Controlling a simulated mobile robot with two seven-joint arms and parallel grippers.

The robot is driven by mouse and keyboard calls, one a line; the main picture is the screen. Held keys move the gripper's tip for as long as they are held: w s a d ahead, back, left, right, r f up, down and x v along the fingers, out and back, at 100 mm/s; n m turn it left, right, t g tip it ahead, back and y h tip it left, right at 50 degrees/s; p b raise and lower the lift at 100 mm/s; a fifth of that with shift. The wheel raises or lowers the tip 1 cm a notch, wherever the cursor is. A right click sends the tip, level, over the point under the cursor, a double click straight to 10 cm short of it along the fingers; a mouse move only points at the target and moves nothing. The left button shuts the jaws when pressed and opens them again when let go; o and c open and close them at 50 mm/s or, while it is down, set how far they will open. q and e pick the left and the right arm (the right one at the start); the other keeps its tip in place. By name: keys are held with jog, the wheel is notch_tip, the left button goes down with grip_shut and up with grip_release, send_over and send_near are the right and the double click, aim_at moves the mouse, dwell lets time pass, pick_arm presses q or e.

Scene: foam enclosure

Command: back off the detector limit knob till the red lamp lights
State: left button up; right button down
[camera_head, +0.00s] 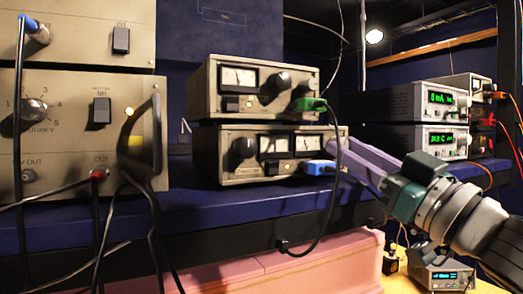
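Two stacked grey instruments stand on the blue shelf. The upper unit (215,92) has a meter and a black knob (278,83). The lower unit (211,160) has a black knob (243,148) at its left and two meters. I cannot read which knob is the detector limit. No lit red lamp can be made out on these two units. My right gripper (352,158), with purple fingers, comes in from the right beside the lower unit's right end, near a blue plug (318,167). Its finger gap is unclear. My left gripper is out of view.
A large panel (75,85) at left has a numbered knob (33,112), a glowing pale lamp (129,111) and hanging cables. A black cable (334,190) drops from a green plug (308,104) near my gripper. Green-display units (410,100) stand at right. Pink foam (300,268) lies below.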

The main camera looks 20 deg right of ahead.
jog(key=shift+n+y, duration=0.4)
jog(key=shift+n, duration=0.2)
jog(key=n+g+y, duration=0.1)
jog(key=n, duration=0.3)
jog(key=shift+d+r+y, duration=0.1)
jog(key=shift+y, duration=0.3)
jog(key=shift+d+r+n+g+y+p, duration=0.15)
jog(key=shift+n+g+y, duration=0.3)
jog(key=shift+n, duration=0.9)
jog(key=shift+a+f+n+g+y+p, duration=0.15)
jog(key=shift+n+g+y, duration=0.3)
jog(key=shift+n, duration=0.9)
jog(key=shift+d+r, duration=0.1)
jog(key=c, duration=0.9)
grip_release()
jog(key=shift+s, duration=0.1)
